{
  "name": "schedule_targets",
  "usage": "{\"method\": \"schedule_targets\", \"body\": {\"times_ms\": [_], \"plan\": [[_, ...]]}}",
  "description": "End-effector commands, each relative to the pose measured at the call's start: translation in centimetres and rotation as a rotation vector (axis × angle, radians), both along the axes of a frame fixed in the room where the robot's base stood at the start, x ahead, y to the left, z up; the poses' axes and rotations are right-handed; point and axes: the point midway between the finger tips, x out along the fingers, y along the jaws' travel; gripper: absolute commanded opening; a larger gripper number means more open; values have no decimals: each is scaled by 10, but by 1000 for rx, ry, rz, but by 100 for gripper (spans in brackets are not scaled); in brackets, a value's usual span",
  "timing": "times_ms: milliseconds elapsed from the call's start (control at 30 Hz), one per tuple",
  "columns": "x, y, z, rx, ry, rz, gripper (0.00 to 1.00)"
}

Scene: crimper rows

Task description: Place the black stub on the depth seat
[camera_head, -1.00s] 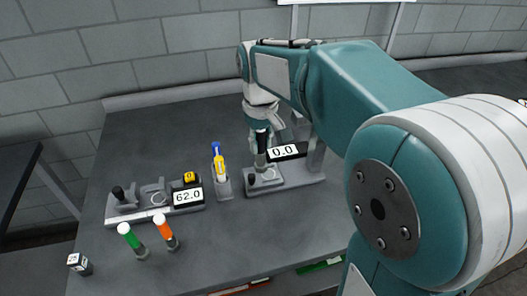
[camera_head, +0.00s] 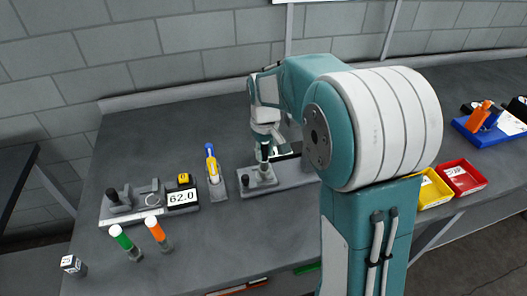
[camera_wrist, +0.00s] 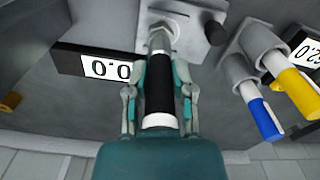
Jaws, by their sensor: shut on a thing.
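The black stub (camera_wrist: 159,88) has a black sleeve, a white end and a grey metal shank. My gripper (camera_wrist: 159,72) is shut on it, with one finger on each side of the sleeve. In the head view my gripper (camera_head: 264,146) stands over the pale base of the depth seat (camera_head: 258,183), with the shank pointing down. In the wrist view the shank tip is at the round white spot of the seat (camera_wrist: 172,28). I cannot tell whether it rests fully there. The seat's display (camera_wrist: 107,68) reads 0.0; my arm partly hides it in the head view.
A black knob (camera_wrist: 216,33) stands beside the seat. Bins (camera_head: 462,178) lie right.

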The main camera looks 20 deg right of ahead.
Motion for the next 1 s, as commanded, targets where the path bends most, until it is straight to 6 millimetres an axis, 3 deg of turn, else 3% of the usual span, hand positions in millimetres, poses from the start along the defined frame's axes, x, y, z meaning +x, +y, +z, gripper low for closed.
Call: {"method": "schedule_targets", "body": {"times_ms": [100, 133, 200, 667, 1000], "plan": [[0, 3, -2, -2, 0, 2, 0], [0, 3, -2, -2, 0, 2, 40], [0, 3, -2, -2, 0, 2, 65], [0, 2, 5, -1, -1, 1, 65], [1, 3, 71, -2, -5, 2, 65]]}}
